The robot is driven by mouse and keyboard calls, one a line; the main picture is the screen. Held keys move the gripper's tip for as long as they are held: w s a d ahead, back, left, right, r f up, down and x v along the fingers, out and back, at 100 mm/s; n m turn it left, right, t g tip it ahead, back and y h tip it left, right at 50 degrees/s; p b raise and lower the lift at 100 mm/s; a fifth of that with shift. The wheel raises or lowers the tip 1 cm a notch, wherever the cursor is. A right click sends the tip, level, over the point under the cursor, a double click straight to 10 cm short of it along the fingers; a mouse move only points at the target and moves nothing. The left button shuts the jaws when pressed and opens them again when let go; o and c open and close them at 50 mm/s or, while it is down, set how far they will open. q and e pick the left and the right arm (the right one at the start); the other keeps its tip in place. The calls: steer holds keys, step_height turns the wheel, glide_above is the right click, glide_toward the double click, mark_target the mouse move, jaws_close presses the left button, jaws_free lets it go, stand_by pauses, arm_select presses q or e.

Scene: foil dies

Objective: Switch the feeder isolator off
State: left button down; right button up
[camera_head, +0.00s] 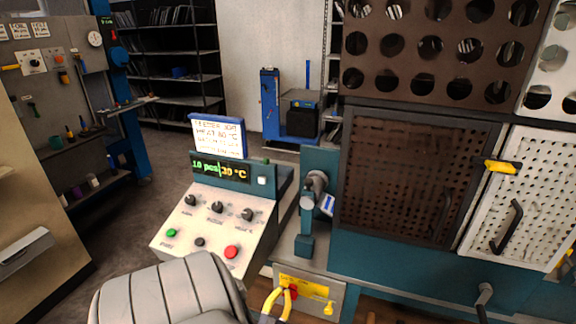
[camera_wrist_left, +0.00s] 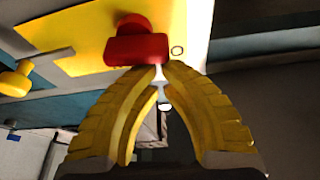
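The feeder isolator is a red knob (camera_head: 292,291) on a yellow plate (camera_head: 314,288) low on the front of the bench. In the left wrist view the red knob (camera_wrist_left: 138,47) is close up, with its block-shaped handle lying level across the picture on the yellow plate (camera_wrist_left: 85,42). My left gripper (camera_head: 279,289) has yellow fingers that curve in until their tips nearly meet, with nothing visible between them. The tips (camera_wrist_left: 158,69) are at the lower edge of the red handle; I cannot tell whether they touch it. My right gripper is out of view.
A yellow knob (camera_head: 328,308) sits right of the isolator. A sloped control panel (camera_head: 210,225) with knobs and buttons stands above left. A perforated dark door (camera_head: 400,180) and an open white perforated door (camera_head: 525,195) are at right. My pale arm fills the lower left.

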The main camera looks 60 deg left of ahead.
mark_target(284, 288)
arm_select(q)
steer(key=shift+r, duration=0.15)
stand_by(0.6)
steer(key=s+d, duration=0.6)
steer(key=s, duration=0.1)
steer(key=shift+s+r, duration=0.15)
steer(key=shift+r, duration=0.05)
stand_by(0.5)
stand_by(0.4)
